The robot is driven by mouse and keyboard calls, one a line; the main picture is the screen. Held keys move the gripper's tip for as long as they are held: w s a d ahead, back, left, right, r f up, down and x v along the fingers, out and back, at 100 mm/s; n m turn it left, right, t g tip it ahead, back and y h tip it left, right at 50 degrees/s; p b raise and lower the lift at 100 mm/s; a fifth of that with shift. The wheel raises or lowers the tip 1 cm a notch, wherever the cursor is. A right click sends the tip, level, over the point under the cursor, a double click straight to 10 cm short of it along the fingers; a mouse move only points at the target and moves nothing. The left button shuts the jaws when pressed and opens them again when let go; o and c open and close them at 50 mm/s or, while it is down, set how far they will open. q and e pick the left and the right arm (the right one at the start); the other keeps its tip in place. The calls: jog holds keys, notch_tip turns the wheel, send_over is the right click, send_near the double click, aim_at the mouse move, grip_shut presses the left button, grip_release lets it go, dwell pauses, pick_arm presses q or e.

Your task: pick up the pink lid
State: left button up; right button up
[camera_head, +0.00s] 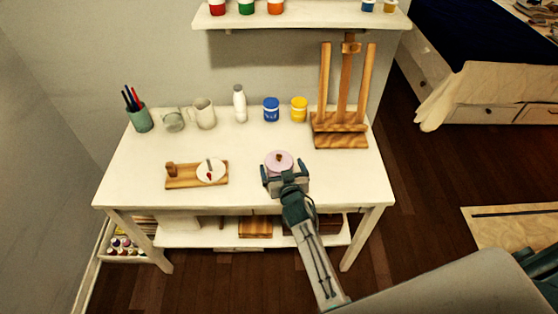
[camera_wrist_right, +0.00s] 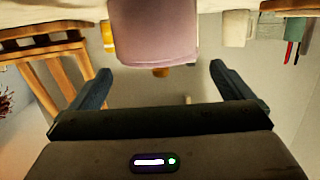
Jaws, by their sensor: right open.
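The pink lid (camera_head: 272,161) is a round disc with a small brown knob, on the white table near its front edge. In the right wrist view, which looks upside down, a pink round body (camera_wrist_right: 155,30) hangs into the top centre with a brown knob below it; I cannot tell lid from container there. My right gripper (camera_head: 283,168) is at the lid's near side, with its fingers spread to the left and right of it. The fingers (camera_wrist_right: 161,72) look apart and hold nothing. My left gripper is not in view.
On the white table (camera_head: 130,185) stand a wooden easel (camera_head: 347,95), yellow pot (camera_head: 299,109), blue pot (camera_head: 271,109), white bottle (camera_head: 239,103), two mugs (camera_head: 204,113) and a brush cup (camera_head: 138,115). A wooden board (camera_head: 182,183) with a white disc lies left. The table's middle is clear.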

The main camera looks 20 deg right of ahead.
aim_at(279, 160)
jog(key=x, duration=0.3)
jog(key=shift+w+f, duration=0.2)
jog(key=shift+s, duration=0.1)
jog(key=shift+r, duration=0.1)
jog(key=shift+c, duration=0.4)
jog(key=c, duration=0.8)
jog(key=shift+r, duration=0.15)
